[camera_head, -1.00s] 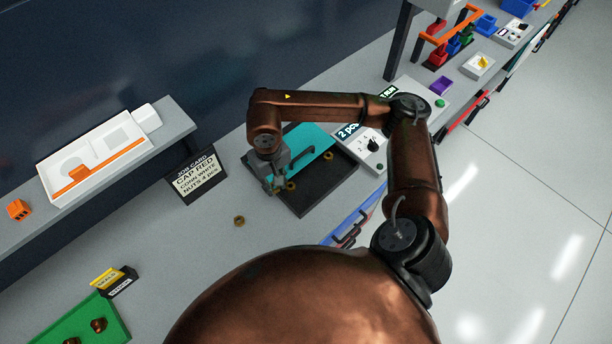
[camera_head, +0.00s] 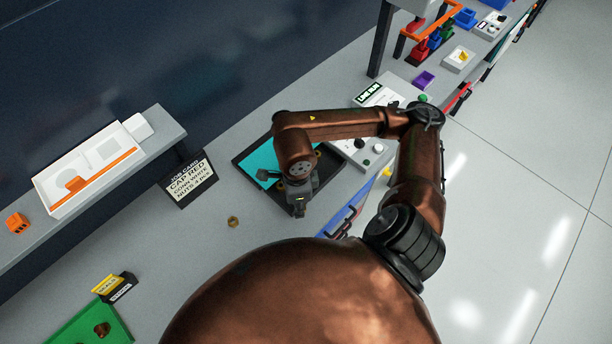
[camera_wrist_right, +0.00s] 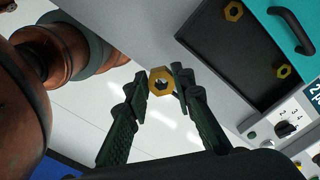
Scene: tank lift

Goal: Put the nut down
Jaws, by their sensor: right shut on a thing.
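My right gripper (camera_head: 300,208) is by the front corner of the dark tray (camera_head: 242,164), near the bench's front edge. In the right wrist view its two fingers (camera_wrist_right: 161,88) are closed on a brass hex nut (camera_wrist_right: 161,77), held at the fingertips. Behind the nut the grey bench edge and pale floor show. Two other brass nuts, one nearer the corner (camera_wrist_right: 233,11) and one nearer the handle (camera_wrist_right: 283,71), lie in the tray beside a teal panel (camera_wrist_right: 284,22) with a dark handle. Another nut (camera_head: 233,222) lies loose on the bench. My left gripper is not in view.
A job card (camera_head: 188,184) stands left of the tray. A white control box (camera_head: 362,152) with a knob is on the tray's right. A green tray (camera_head: 88,328) with a brown part is at lower left. Bare bench surrounds the loose nut.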

